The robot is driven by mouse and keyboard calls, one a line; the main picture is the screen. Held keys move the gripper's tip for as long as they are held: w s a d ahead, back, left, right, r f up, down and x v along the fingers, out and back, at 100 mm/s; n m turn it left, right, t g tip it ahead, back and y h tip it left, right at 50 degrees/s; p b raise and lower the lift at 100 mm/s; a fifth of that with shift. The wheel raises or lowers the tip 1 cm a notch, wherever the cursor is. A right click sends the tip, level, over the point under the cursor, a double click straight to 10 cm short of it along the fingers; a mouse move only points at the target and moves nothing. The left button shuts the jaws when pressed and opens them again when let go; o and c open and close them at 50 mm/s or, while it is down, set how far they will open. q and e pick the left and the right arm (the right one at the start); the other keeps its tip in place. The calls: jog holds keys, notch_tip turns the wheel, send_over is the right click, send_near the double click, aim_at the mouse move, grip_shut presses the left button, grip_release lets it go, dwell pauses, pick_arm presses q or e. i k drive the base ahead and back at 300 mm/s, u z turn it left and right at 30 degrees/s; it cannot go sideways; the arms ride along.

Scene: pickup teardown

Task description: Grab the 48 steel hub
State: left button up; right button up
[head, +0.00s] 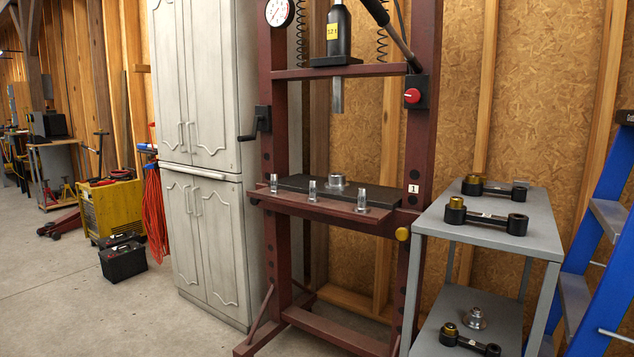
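Two steel pieces look like hubs, and I cannot read a 48 on either. One steel hub (475,319) is a flanged, stepped piece on the lower shelf of the grey cart at the lower right. It stands behind a black link arm with a brass-coloured bushing (468,341). Another round steel piece (337,182) sits on the dark plate of the red press, below the ram. Neither of my grippers is in view.
The red press frame (280,130) stands in the middle, with several small steel pins on its front rail. The grey cart (540,236) holds two black link arms on top. A blue ladder (606,200) stands right of the cart. Open concrete floor (130,310) lies left.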

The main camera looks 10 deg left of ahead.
aim_at(335, 181)
jog(key=u, duration=1)
jog(key=i, duration=0.95)
jog(key=u, duration=0.6)
jog(key=i, duration=1.2)
jog(key=z, duration=0.55)
